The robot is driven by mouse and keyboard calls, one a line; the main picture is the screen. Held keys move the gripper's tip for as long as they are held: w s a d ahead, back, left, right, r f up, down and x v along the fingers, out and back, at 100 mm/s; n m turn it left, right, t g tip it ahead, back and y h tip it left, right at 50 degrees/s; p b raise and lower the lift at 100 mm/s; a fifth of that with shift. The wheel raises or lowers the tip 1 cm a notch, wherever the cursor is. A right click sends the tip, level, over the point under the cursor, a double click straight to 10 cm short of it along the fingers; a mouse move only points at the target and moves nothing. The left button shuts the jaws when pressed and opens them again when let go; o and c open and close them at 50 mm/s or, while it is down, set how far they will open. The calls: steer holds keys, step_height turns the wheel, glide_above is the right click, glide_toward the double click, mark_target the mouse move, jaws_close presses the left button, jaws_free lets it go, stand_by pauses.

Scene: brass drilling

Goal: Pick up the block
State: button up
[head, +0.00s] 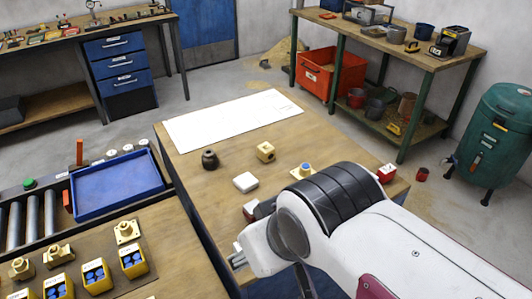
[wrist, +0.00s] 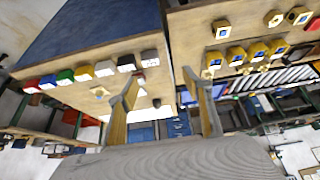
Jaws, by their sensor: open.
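In the head view a brass-coloured block (head: 265,152) with a dark hole sits on the wooden table (head: 190,185). A white block (head: 245,182) lies nearer, and a red block (head: 386,172) stands at the right beside my arm. In the wrist view a row of coloured blocks, including a green one (wrist: 65,77) and a yellow one (wrist: 83,73), lies along a table edge. My gripper (wrist: 160,78) is open, its two fingers apart with nothing held between them. It is some way from the blocks. My arm hides part of the table in the head view.
A dark round piece (head: 209,160) and a brass piece with a blue top (head: 304,170) stand on the table. A white sheet (head: 232,120) covers its far part. A blue tray (head: 115,188) and yellow holders (head: 133,263) are at left.

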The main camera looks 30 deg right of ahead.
steer(key=t+h, duration=0.2)
steer(key=t, duration=0.4)
glide_above(268, 149)
steer(key=s+a, duration=0.2)
steer(key=s, duration=0.5)
step_height(268, 149, down, 6)
steer(key=d+f+y, duration=0.1)
steer(key=f, duration=0.2)
steer(key=w+d+f+n+t+y, duration=0.1)
steer(key=f, duration=0.1)
steer(key=d+f+y, duration=0.1)
steer(key=f, duration=0.2)
steer(key=shift+w+f+t, duration=0.2)
steer(key=shift+f+t, duration=0.1)
steer(key=shift+s+f+n+y, duration=0.15)
steer(key=shift+f+n+y, duration=0.2)
steer(key=shift+f, duration=0.5)
steer(key=shift+x, duration=1.3)
